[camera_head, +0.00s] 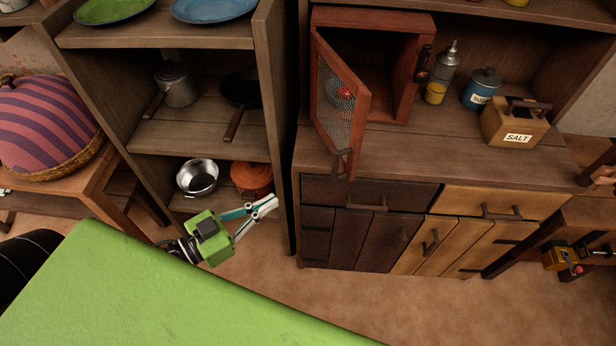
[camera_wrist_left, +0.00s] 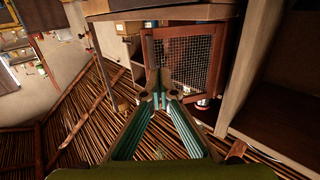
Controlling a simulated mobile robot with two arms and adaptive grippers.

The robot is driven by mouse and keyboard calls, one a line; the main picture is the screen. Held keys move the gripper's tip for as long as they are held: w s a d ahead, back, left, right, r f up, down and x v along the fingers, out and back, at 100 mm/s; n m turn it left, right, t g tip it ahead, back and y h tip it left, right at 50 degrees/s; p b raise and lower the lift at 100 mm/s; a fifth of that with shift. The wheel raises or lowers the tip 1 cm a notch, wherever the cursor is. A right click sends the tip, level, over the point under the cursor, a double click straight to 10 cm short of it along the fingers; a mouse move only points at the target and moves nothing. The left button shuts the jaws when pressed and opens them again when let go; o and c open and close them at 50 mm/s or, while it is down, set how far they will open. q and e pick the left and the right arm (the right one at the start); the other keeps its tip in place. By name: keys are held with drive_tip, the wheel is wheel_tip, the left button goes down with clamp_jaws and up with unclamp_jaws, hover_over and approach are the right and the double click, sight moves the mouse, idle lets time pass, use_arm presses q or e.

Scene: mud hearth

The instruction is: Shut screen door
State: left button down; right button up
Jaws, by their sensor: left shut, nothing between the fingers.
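The screen door (camera_head: 340,100) is a red-brown frame with wire mesh, hinged on the left of a small red-brown cabinet (camera_head: 402,75) on the counter. It stands open, swung out toward me, with a dark handle (camera_head: 341,163) low on its free edge. My left gripper (camera_head: 273,203) is shut and empty, below and left of the door and apart from it in the head view. In the left wrist view, the shut fingertips (camera_wrist_left: 163,94) appear in front of the mesh door (camera_wrist_left: 192,58); I cannot judge the gap there. My right gripper is not in view.
An open shelf unit (camera_head: 270,120) with plates, a kettle and pots stands left of the counter (camera_head: 420,150), close to my left gripper. An oil bottle (camera_head: 442,70), a blue tin (camera_head: 481,90) and a salt box (camera_head: 515,122) stand right of the cabinet.

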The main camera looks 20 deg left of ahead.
use_arm(q)
drive_tip(key=r+h, duration=0.1)
drive_tip(key=r, duration=0.1)
drive_tip(key=p, duration=0.4)
approach(333, 168)
drive_tip(key=shift+m, duration=0.3)
drive_tip(key=shift+x, duration=3.5)
drive_tip(key=shift+w+f, duration=0.1)
drive_tip(key=shift+w, duration=0.05)
